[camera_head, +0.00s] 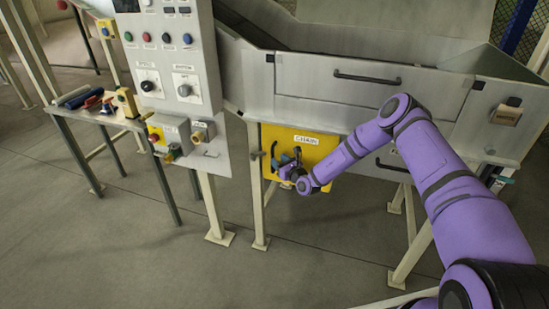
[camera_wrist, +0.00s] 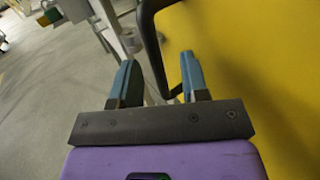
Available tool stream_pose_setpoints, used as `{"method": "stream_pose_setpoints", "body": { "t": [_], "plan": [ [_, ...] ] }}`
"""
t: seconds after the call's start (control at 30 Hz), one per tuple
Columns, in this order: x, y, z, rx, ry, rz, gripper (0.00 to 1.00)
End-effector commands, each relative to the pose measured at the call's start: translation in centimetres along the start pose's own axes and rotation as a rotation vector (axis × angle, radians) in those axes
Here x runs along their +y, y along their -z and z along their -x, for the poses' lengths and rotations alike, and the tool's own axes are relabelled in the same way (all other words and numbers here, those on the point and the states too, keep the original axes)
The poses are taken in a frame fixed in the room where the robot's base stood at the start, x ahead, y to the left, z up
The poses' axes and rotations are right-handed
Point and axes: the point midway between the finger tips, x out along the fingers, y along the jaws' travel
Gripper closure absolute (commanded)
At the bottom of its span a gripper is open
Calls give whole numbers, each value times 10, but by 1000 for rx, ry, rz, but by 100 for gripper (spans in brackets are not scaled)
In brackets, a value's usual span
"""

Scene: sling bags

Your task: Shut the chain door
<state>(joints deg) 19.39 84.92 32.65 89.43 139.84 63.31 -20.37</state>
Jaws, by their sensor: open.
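The chain door (camera_head: 325,155) is a yellow panel with a white "CHAIN" label, set low in the front of the grey metal machine. It also fills the right side of the wrist view (camera_wrist: 255,60). I cannot tell whether it is fully flush with the frame. Its black bar handle (camera_wrist: 152,45) stands at the door's left side. My gripper (camera_head: 284,166) is at the door's left part, by the handle. In the wrist view my gripper (camera_wrist: 158,82) is open, with the handle's lower bend between its two blue-grey fingers. Contact with the handle is not clear.
A control panel (camera_head: 165,60) with buttons and knobs stands left of the door. A small table (camera_head: 85,112) with tools is at the far left. Another black handle (camera_head: 367,78) is on the machine above the door. Machine legs stand below; the floor (camera_head: 150,265) in front is clear.

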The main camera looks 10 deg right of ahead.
Motion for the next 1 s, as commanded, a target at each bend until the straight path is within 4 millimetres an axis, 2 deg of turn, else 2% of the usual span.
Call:
{"method": "stream_pose_setpoints", "body": {
  "t": [0.03, 0.2, 0.4, 1.0],
  "plan": [
    [-1, 0, 11, 1, 1, -2, 59],
    [0, 0, 40, 1, 0, -1, 59],
    [0, 0, 60, 0, 0, -1, 59],
    [1, -4, 64, -4, -9, 6, 59]
  ]
}}
